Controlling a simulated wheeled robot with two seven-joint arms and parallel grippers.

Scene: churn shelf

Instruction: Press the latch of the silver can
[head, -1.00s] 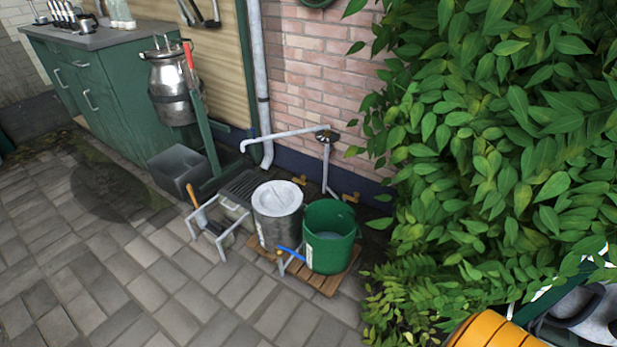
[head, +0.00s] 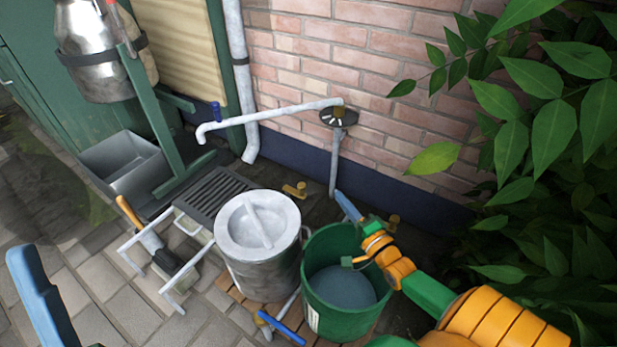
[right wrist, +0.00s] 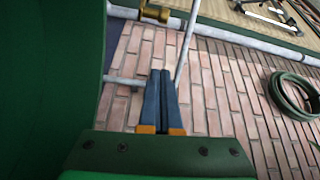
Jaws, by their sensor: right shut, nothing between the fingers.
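A shiny silver can (head: 100,60) hangs at the upper left of the head view, held by a dark strap on a green stand; its top is cut off and I cannot make out a latch. A duller grey lidded can (head: 258,240) stands at the centre, beside a green bucket (head: 345,295). My right gripper (head: 347,205) appears above the bucket's far rim, apart from both cans. In the right wrist view its blue fingers (right wrist: 160,78) are together and empty, against brick wall. A blue finger-like part of my left gripper (head: 40,295) shows at the lower left, mostly out of frame.
A tap pipe (head: 270,115) juts from the brick wall (head: 350,60) behind the bucket. A grey trough (head: 125,165) and drain grate (head: 212,192) lie left of the grey can. A white-legged rack (head: 165,258) stands in front. Leafy branches (head: 550,120) crowd the right.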

